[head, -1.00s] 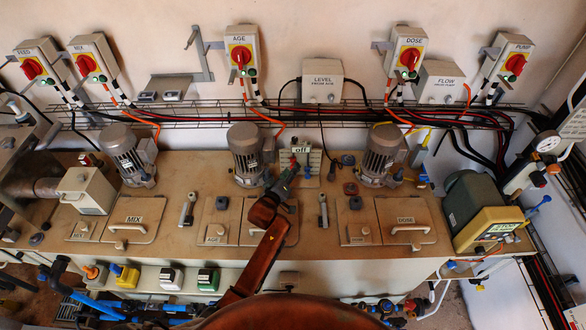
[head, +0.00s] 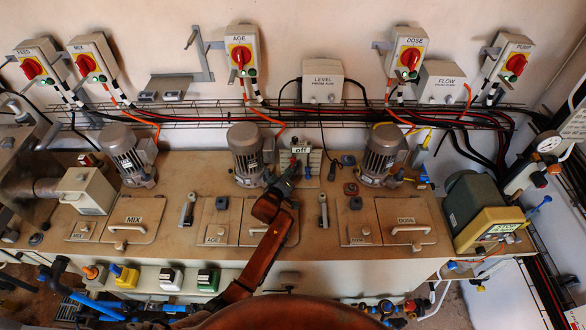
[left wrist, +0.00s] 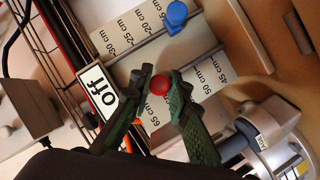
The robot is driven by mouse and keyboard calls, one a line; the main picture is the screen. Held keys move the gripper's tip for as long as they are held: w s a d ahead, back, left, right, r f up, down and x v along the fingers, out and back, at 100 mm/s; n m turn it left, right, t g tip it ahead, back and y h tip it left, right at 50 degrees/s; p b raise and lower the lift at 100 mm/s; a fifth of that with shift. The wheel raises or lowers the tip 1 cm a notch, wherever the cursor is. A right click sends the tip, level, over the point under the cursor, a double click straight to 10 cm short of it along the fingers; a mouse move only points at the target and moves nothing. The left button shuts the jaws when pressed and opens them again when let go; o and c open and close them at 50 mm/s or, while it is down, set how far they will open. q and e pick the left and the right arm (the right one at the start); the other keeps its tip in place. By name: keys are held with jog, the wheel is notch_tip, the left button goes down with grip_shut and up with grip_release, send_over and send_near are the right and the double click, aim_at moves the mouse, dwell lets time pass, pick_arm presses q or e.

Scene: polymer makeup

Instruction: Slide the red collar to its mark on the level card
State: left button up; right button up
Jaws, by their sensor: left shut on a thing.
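The red collar (left wrist: 160,84) is a small round red piece at the pale level card (left wrist: 195,70), which has printed cm marks. In the left wrist view it sits between the green fingertips of my left gripper (left wrist: 161,82), which is shut on it. A blue collar (left wrist: 176,15) sits farther up the card. In the head view my left gripper (head: 289,172) reaches the card (head: 314,157) at the back of the bench. The red collar is too small to make out clearly there. The mark for it cannot be told. My right gripper is not in view.
Grey motors stand left (head: 247,150) and right (head: 381,150) of the card. A wire cable tray (head: 200,115) runs behind. Lidded hatches (head: 130,215) cover the bench.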

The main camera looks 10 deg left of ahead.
pick_arm(q)
grip_shut()
jog(key=shift+f+b, duration=0.65)
jog(key=shift+f, duration=1)
jog(key=shift+r, duration=0.1)
jog(key=o, duration=0.9)
grip_release()
jog(key=shift+c, duration=0.2)
jog(key=v, duration=1.2)
